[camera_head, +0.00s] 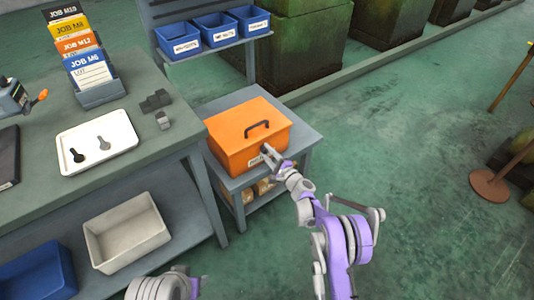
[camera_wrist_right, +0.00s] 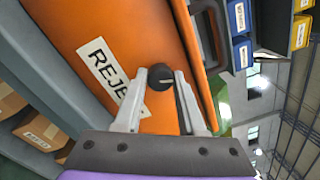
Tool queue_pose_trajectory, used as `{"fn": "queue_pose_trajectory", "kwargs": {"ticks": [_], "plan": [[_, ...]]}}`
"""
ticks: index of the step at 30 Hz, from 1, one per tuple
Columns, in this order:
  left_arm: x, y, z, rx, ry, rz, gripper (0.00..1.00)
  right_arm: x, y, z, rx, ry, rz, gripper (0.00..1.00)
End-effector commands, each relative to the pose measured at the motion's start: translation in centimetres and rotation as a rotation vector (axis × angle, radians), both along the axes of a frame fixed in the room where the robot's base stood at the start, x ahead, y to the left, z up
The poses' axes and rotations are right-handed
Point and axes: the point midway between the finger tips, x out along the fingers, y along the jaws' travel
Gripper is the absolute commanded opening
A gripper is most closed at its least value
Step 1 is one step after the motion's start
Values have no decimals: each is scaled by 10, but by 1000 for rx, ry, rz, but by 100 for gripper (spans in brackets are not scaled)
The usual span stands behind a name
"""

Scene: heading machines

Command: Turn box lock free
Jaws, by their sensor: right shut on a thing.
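The orange box (camera_head: 240,128) stands on a small grey stand, with a dark handle on its lid. In the right wrist view its orange front (camera_wrist_right: 120,30) fills the left and middle, with a white label (camera_wrist_right: 108,72) starting "REJE". A round black lock (camera_wrist_right: 160,78) sits on the front, beside the label. My right gripper (camera_head: 267,157) is at the box's front face. In the right wrist view the right gripper (camera_wrist_right: 160,88) has its two fingers on either side of the lock, shut on it. Part of my left arm shows at the bottom edge; the left gripper's fingers are out of view.
Blue bins (camera_head: 212,30) stand on a shelf behind the box.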

Motion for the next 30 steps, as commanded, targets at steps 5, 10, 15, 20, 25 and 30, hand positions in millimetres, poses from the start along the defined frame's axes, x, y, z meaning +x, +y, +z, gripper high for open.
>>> {"fn": "queue_pose_trajectory", "kwargs": {"ticks": [5, 10, 15, 20, 25, 30], "plan": [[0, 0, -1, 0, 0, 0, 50, 0, 0, 0, -112, -82, 2, 0], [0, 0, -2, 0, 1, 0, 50, 0, 0, 0, -197, -143, 2, 0], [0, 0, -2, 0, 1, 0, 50, 0, 0, 0, -253, -185, 2, 0], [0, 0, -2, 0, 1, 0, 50, 0, 0, 0, -281, -205, 2, 0], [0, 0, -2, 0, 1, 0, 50, 0, 0, 0, -290, -212, 2, 0], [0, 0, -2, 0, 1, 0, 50, 0, 0, 0, -292, -212, 2, 0]]}}
